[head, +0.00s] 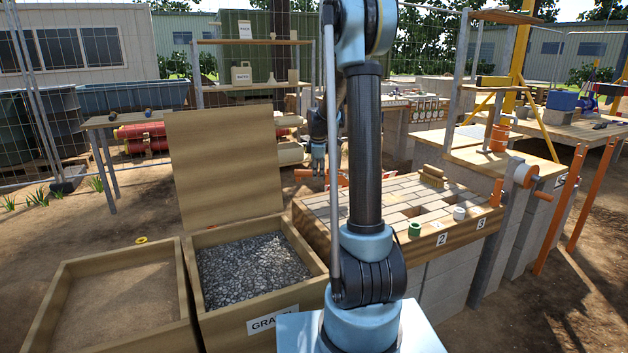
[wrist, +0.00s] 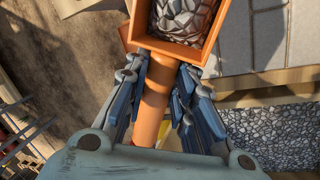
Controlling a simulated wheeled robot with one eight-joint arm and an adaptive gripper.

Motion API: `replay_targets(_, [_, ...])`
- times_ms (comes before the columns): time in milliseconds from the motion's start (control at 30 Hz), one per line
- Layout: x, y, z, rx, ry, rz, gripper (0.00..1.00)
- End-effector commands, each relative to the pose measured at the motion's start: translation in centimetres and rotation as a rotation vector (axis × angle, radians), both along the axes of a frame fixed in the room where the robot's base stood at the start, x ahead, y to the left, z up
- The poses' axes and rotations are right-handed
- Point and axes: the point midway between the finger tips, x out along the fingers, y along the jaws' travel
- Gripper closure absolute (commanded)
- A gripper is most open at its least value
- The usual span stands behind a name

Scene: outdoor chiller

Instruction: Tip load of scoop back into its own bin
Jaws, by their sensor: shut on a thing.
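An orange scoop (wrist: 150,110) is held by its handle between the fingers of my gripper (wrist: 165,68) in the wrist view. Its square pan at the top of that view holds grey gravel (wrist: 182,18). The gravel bin (head: 313,290) is a wooden box with a partly hidden "GRA…" label and a raised lid (head: 225,160). Grey gravel (head: 250,268) fills it; gravel also shows at lower right in the wrist view (wrist: 280,135). In the head view my gripper (head: 318,172) is small, beyond the bin and left of my upright arm link, beside the paved table.
An open wooden bin of sand (head: 60,285) stands left of the gravel bin.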

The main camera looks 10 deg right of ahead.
Motion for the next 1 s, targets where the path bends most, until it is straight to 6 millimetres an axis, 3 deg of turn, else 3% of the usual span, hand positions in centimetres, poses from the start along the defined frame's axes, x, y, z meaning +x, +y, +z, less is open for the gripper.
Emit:
replay_targets(600, [3.6, 0.2, -0.9, -0.003, 0.000, -0.899, 1.00])
replay_targets(800, [4.0, -0.1, -1.0, -0.002, 0.000, -1.043, 1.00])
replay_targets(1000, [4.1, -0.1, -1.1, -0.002, 0.000, -1.071, 1.00])
